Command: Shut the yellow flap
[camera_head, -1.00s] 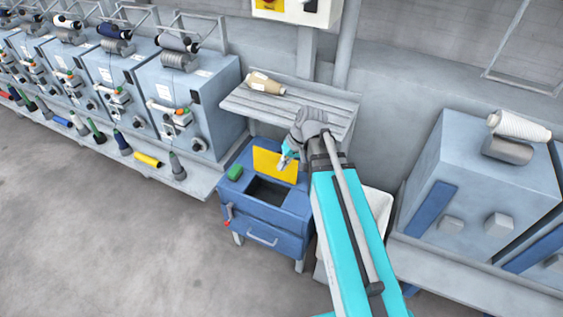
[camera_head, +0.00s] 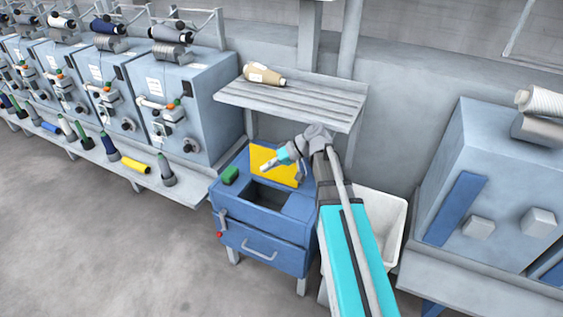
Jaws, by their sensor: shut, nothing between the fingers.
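The yellow flap (camera_head: 283,172) stands raised at the back edge of a dark opening (camera_head: 264,196) in the top of the blue cabinet (camera_head: 262,236). My gripper (camera_head: 265,166) is shut and empty. In the picture it overlaps the flap's left part and hides some of it. I cannot tell whether it touches the flap. The wrist is at the flap's upper right.
A slatted shelf (camera_head: 290,103) with a beige cone (camera_head: 263,75) is above and behind. A white bin (camera_head: 385,222) stands to the right. Floor in front is free.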

